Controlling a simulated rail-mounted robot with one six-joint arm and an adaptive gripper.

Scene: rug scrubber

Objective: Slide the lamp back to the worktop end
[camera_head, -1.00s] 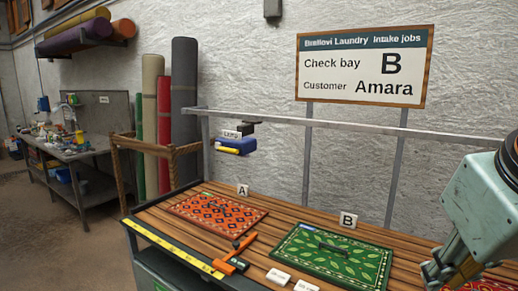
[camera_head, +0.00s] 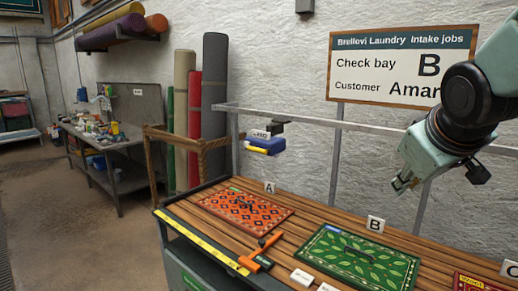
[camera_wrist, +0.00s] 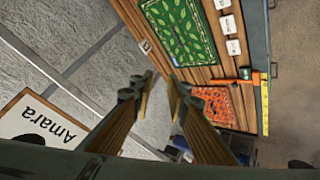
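The lamp (camera_head: 266,145) is a small blue block with a yellow strip, under a white label (camera_head: 261,134). It hangs on the grey rail (camera_head: 330,122) at the left, near card A, above the slatted worktop (camera_head: 212,220). My gripper (camera_head: 402,185) is raised in front of the rail, right of the lamp and well apart from it. In the wrist view my gripper (camera_wrist: 160,82) has its two fingers apart with nothing between them. A small blue patch behind the right finger there may be the lamp; I cannot tell.
The orange rug (camera_head: 245,213) lies by card A and the green rug (camera_head: 365,262) by card B. An orange-handled tool (camera_head: 262,252) lies at the worktop's front edge. A sign (camera_head: 395,67) reads bay B, Amara. Rolled rugs (camera_head: 214,105) stand behind the left end.

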